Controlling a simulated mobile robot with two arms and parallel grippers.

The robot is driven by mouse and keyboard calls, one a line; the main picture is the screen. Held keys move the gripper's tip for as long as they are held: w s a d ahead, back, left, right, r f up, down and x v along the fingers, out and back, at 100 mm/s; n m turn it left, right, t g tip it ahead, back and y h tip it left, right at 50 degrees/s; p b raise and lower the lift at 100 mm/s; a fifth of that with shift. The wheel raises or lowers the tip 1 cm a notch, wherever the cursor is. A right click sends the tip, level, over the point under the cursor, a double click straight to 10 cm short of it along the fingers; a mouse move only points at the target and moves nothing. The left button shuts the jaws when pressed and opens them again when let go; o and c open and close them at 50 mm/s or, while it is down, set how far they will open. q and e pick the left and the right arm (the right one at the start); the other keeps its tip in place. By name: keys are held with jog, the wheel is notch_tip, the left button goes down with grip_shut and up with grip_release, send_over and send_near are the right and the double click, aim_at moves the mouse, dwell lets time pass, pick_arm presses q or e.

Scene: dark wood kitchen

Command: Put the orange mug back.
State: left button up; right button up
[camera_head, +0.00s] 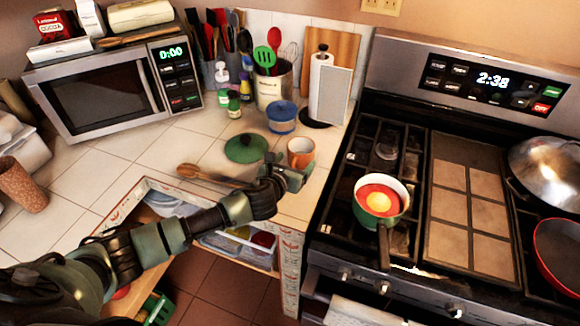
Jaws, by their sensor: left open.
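An orange mug (301,152) stands upright on the white tiled counter, left of the stove and in front of the paper towel holder. My left gripper (287,170) is right at the mug's near side, with its fingers overlapping the mug's lower part in the picture. It is open; whether it touches the mug I cannot tell. My left arm reaches in from the lower left, over the counter's edge. My right gripper is not in view.
A green pot (381,199) sits on the stove at the right. Below the arm, a drawer (240,247) is open.

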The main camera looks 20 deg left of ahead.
pick_arm(q)
jog(key=b+v, duration=0.1)
jog(key=v, duration=1.1)
jog(key=shift+a, duration=0.1)
